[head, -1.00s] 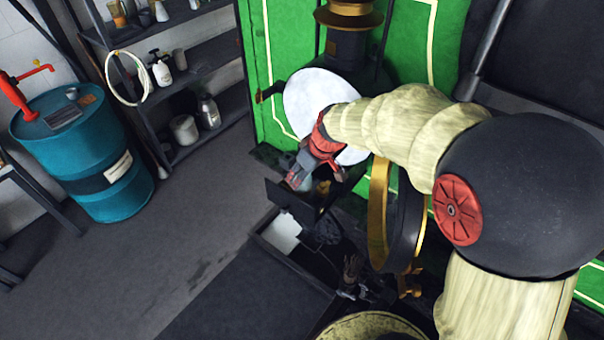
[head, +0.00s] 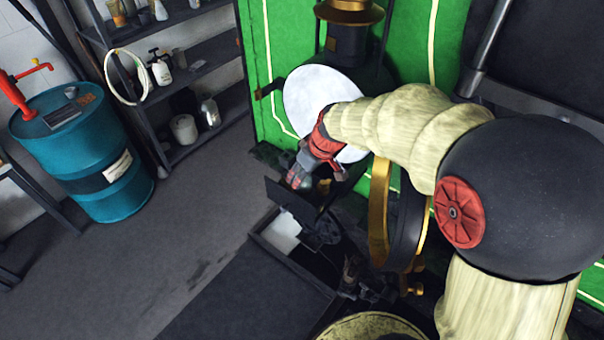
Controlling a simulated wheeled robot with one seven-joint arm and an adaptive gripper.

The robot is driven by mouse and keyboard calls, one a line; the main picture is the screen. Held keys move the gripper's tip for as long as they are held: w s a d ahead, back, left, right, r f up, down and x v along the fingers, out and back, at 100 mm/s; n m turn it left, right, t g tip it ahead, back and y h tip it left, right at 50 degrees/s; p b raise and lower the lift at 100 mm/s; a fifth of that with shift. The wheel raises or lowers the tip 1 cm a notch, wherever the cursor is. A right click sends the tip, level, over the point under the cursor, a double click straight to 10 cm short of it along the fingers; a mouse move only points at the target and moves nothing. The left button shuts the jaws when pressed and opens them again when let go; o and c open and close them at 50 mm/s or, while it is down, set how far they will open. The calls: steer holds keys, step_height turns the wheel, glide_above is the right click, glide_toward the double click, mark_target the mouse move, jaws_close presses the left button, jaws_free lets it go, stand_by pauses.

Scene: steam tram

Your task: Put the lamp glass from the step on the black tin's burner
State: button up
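My gripper (head: 302,175) is in the middle of the head view, pointing down and to the left in front of the large white disc. A small greyish-green, glassy patch shows at its fingertips; it may be the lamp glass, but I cannot tell whether the fingers hold it. A small brass-coloured part (head: 323,187) shows just right of the fingertips; it may be the burner. The black tin cannot be made out clearly among the dark parts there. A dark ledge or panel (head: 288,197), perhaps the step, lies just below the gripper.
A green tram wall (head: 283,45) with the white disc (head: 318,98) stands behind. A blue drum (head: 75,150) and a shelf (head: 195,75) stand left. The grey floor between is clear.

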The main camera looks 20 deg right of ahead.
steer(key=o, duration=1.2)
steer(key=shift+o, duration=0.2)
steer(key=v, duration=1.2)
steer(key=shift+r, duration=0.2)
